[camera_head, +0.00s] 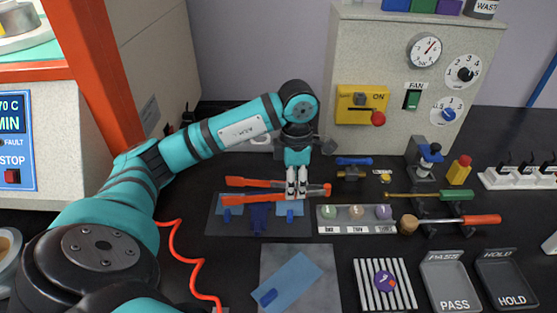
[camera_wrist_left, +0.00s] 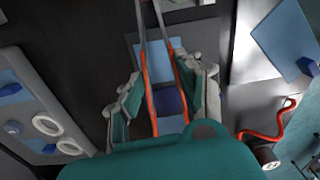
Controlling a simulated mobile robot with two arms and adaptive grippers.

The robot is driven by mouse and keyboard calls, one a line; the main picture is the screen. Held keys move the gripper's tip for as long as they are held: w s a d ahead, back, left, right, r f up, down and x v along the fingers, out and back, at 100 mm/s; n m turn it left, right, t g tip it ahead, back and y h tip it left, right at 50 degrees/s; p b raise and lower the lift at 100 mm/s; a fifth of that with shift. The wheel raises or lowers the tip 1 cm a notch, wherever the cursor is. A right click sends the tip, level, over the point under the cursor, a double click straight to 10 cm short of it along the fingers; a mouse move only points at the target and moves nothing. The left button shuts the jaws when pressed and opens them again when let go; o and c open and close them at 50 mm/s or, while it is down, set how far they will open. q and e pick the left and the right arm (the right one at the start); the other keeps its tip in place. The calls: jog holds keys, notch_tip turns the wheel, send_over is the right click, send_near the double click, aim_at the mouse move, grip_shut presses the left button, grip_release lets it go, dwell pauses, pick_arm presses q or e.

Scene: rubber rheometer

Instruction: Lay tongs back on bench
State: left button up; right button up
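The tongs (camera_head: 247,200) have two orange arms and lie crosswise over a dark tray (camera_head: 217,228) with blue pads and blocks. They appear to be a little above the tray, though the height is hard to judge. My left gripper (camera_head: 297,183) points down at their right part. In the left wrist view the tongs (camera_wrist_left: 151,92) run between the fingers of my left gripper (camera_wrist_left: 165,95), one finger on each outer side, apparently in contact. The finger contact is partly hidden. My right gripper is not in view.
Right of the tray stands a rack of small round samples (camera_head: 345,228). Tools with green and orange handles (camera_head: 480,220) lie farther right. In front are a grey mat (camera_head: 318,305), a striped grid (camera_head: 366,268), and PASS (camera_head: 453,301) and HOLD (camera_head: 510,299) trays. A control cabinet (camera_head: 352,60) stands behind.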

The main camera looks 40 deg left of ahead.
pick_arm(q)
jog(key=p, duration=0.1)
send_over(282, 175)
jog(key=shift+d+f, duration=0.2)
jog(key=shift+f, duration=0.3)
jog(key=shift+w+a+f, duration=0.1)
jog(key=shift+a, duration=0.05)
notch_tip(282, 175, down, 3)
jog(key=shift+r+p, duration=0.1)
jog(key=shift+p, duration=0.3)
jog(key=shift+f, duration=0.35)
pick_arm(e)
jog(key=shift+s+d+r, duration=0.1)
jog(key=shift+d+r, duration=0.6)
jog(key=shift+r, duration=0.3)
pick_arm(q)
jog(key=shift+o, duration=0.5)
jog(key=o, duration=0.5)
jog(key=shift+c, duration=0.2)
pick_arm(e)
jog(key=shift+a, duration=0.3)
